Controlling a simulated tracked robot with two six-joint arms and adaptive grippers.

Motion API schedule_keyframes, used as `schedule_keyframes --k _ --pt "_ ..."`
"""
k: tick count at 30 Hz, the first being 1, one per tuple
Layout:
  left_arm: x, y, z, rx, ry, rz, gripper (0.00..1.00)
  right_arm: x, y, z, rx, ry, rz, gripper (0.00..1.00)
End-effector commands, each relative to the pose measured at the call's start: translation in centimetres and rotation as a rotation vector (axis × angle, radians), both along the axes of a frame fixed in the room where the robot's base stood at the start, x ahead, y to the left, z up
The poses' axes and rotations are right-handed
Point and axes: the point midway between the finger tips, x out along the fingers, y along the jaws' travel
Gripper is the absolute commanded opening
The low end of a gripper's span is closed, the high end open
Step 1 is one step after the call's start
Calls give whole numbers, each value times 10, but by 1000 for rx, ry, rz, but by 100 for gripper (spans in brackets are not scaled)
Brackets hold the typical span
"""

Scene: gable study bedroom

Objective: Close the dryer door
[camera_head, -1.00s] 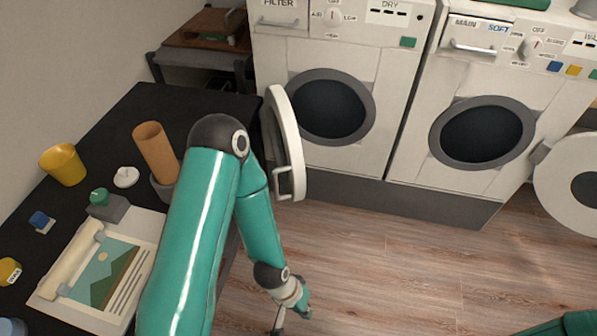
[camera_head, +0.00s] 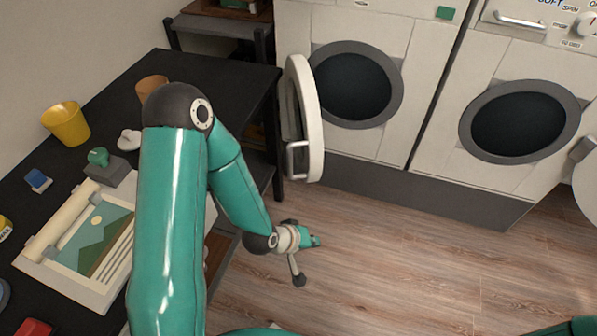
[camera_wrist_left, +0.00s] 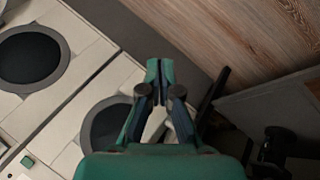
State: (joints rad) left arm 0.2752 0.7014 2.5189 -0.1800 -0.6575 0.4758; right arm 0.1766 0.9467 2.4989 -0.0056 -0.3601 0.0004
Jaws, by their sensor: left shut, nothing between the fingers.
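The dryer (camera_head: 345,30) is the left of two white front-loading machines. Its round white door (camera_head: 313,125) stands wide open, hinged on the left of the dark opening (camera_head: 357,85) and jutting towards me, with a metal handle (camera_head: 297,158) near its lower edge. My left gripper (camera_head: 314,241) is over the floor, below and apart from the door in the picture. In the left wrist view its fingers (camera_wrist_left: 160,72) are together and empty; they partly cover the machine fronts. My right gripper is out of view.
A black table (camera_head: 215,75) along the left holds a yellow cup (camera_head: 66,123), a brown cup (camera_head: 152,88) and a picture board (camera_head: 75,255). The washer (camera_head: 500,80) stands right of the dryer. Wooden floor (camera_head: 430,250) in front of both is clear.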

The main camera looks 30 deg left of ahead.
Motion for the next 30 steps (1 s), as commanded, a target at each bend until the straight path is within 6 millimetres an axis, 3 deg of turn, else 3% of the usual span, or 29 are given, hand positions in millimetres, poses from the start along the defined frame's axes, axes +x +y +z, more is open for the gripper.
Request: schedule_keyframes --k 1,3,7,12,16,22,30 --pt "19 20 -18 -32 -88 101 0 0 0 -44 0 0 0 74" --pt "41 45 -10 -101 -208 231 0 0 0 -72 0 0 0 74" --pt "66 86 15 -255 -431 420 0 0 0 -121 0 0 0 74" --pt "71 122 53 -457 -657 546 0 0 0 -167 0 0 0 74" --pt "67 134 74 -565 -757 576 0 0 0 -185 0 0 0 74" --pt "69 139 90 -630 -806 584 0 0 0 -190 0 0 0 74" --pt "108 137 90 -632 -804 582 0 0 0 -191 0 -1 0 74"
